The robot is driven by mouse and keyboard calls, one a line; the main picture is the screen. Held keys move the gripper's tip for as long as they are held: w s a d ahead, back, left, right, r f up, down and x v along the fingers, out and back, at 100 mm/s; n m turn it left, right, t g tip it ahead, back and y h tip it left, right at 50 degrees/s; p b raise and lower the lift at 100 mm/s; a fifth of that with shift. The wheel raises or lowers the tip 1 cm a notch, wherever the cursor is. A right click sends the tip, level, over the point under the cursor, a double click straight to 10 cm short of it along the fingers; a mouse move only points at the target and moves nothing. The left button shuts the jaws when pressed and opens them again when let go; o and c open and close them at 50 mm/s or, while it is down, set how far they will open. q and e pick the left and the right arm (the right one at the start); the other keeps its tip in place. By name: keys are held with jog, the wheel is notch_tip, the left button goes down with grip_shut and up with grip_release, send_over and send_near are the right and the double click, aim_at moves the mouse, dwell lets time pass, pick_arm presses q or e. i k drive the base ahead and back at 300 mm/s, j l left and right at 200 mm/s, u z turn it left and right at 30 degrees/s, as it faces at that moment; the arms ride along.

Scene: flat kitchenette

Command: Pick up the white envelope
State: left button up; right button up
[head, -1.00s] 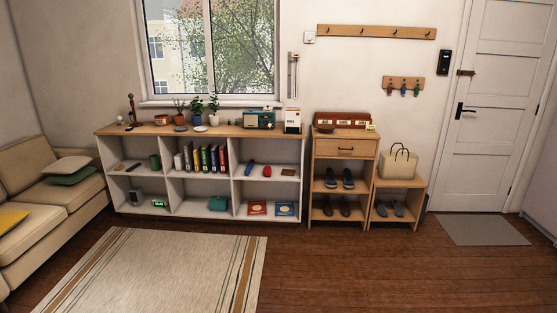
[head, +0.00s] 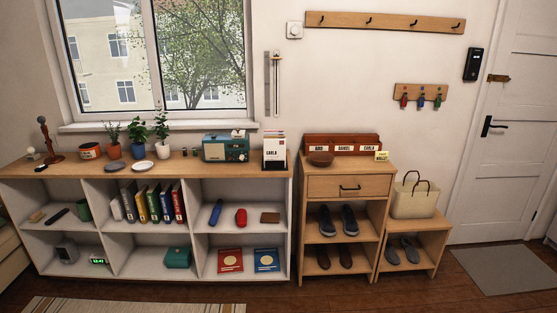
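I cannot clearly single out a white envelope. An upright white item marked "CARLA" (head: 274,154) stands in a dark holder at the right end of the long shelf's top, with the edges of other papers showing above it. It may be an envelope, but I cannot tell for sure. A red-brown letter rack (head: 342,145) with several white name labels stands on the narrow cabinet to the right; I see no envelope in it. Neither of my grippers is in view.
The long white shelf (head: 150,250) carries a teal radio (head: 225,147), plants, dishes, books and boxes. The narrow cabinet (head: 348,186) holds a brown bowl (head: 320,159) and shoes. A bag (head: 414,199) sits on a low bench. The wooden floor (head: 370,299) in front is clear.

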aim_at(274, 149)
jog(key=i+l, duration=0.25)
jog(key=i, duration=0.3)
jog(key=i+l, duration=0.25)
jog(key=i, duration=0.3)
jog(key=i+l+u, duration=0.1)
jog(key=i+l, duration=0.15)
jog(key=i, duration=0.3)
jog(key=i+l, duration=0.3)
jog(key=i, duration=0.2)
jog(key=i+l, duration=0.3)
jog(key=i, duration=0.25)
jog(key=i+l, duration=0.3)
jog(key=i, duration=0.25)
jog(key=u, duration=0.05)
